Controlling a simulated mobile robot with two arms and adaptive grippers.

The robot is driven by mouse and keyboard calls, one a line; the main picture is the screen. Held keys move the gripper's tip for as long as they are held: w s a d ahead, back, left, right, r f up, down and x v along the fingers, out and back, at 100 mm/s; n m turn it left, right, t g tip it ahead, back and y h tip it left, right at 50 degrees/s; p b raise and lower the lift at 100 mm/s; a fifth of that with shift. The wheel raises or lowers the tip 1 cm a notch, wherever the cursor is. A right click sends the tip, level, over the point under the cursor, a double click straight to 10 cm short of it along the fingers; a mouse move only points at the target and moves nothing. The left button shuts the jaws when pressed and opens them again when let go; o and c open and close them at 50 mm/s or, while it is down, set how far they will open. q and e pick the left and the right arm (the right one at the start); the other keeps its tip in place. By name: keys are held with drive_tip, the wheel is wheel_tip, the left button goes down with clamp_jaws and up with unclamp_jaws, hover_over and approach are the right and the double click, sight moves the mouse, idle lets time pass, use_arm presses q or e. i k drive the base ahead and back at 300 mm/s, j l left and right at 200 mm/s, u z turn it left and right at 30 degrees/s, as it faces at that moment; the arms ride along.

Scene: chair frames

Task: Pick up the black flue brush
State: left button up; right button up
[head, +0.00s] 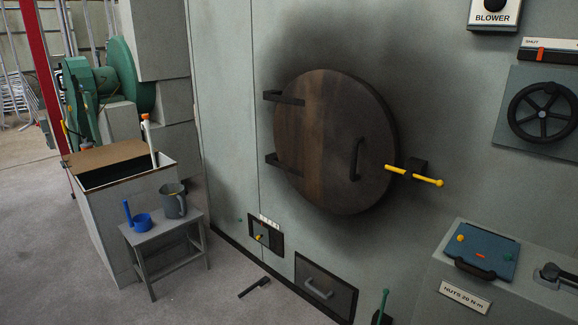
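A short black object (254,287) lies on the grey floor in front of the boiler wall. It looks like a small brush or tool with a handle, but it is too small to be sure that it is the black flue brush. A green-handled item (384,302) stands upright at the bottom edge, its lower part dark and cut off by the frame. Neither of my grippers is in view.
A grey stool (158,233) holds a blue dipper (141,220) and a grey mug (173,201). Behind it stands an open bin (108,216). A round door (328,140) with a yellow lever (424,177) is on the wall. A grey cabinet (442,280) stands right. Floor left of the black object is clear.

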sight(263, 283)
drive_tip(key=i+j+z, duration=0.25)
drive_tip(key=z, duration=0.15)
drive_tip(key=i+j+z, duration=0.55)
drive_tip(key=j+z, duration=0.2)
drive_tip(key=j, duration=0.1)
